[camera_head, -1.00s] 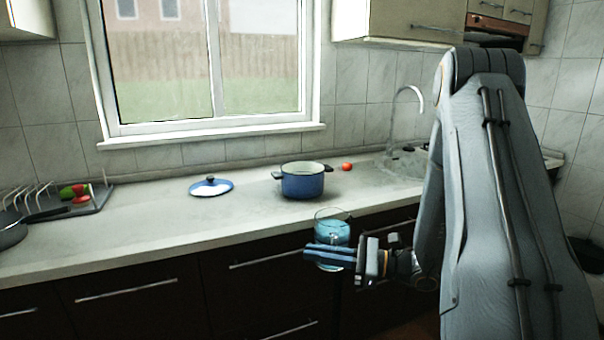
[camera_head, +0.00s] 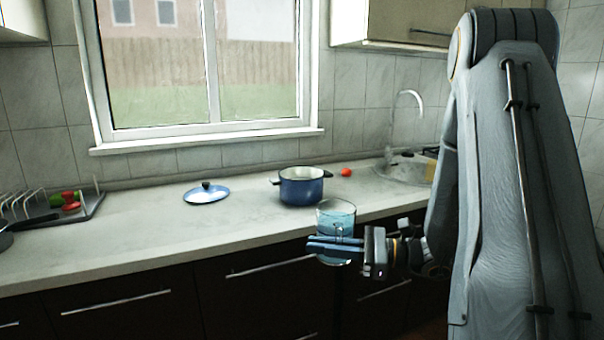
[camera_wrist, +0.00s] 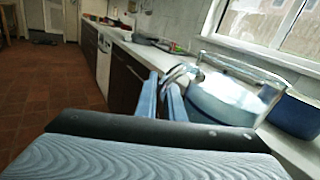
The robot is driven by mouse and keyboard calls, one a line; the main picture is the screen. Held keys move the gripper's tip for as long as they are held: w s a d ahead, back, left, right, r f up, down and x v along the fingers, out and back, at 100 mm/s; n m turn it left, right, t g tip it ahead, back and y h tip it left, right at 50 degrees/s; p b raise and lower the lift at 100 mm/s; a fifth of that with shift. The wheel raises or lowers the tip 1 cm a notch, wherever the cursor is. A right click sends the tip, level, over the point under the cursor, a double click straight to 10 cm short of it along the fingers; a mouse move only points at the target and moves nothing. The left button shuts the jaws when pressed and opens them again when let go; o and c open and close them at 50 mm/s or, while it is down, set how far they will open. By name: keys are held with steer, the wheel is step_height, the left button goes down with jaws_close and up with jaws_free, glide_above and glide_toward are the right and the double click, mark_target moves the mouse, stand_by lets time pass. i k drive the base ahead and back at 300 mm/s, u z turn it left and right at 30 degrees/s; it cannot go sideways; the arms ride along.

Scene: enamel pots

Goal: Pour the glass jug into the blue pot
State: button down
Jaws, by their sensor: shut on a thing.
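The glass jug (camera_head: 337,218) holds light blue liquid and is held nearly upright in front of the counter's front edge. My gripper (camera_head: 325,245) is shut on the jug, with its blue fingers at the handle side. In the wrist view the jug (camera_wrist: 228,98) is right of my gripper (camera_wrist: 163,92), which closes at its handle. The blue pot (camera_head: 301,188) stands open on the counter, behind and a little left of the jug. Its blue side (camera_wrist: 296,115) also shows at the right edge of the wrist view. The inside bottom of the pot is hidden.
A blue lid (camera_head: 207,194) lies on the counter left of the pot. A red round thing (camera_head: 346,172) lies right of the pot, near the sink (camera_head: 405,168). A dish rack (camera_head: 40,212) with red and green items stands at the far left. The counter (camera_head: 150,230) between is clear.

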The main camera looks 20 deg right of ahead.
mark_target(299, 185)
steer(key=i, duration=0.95)
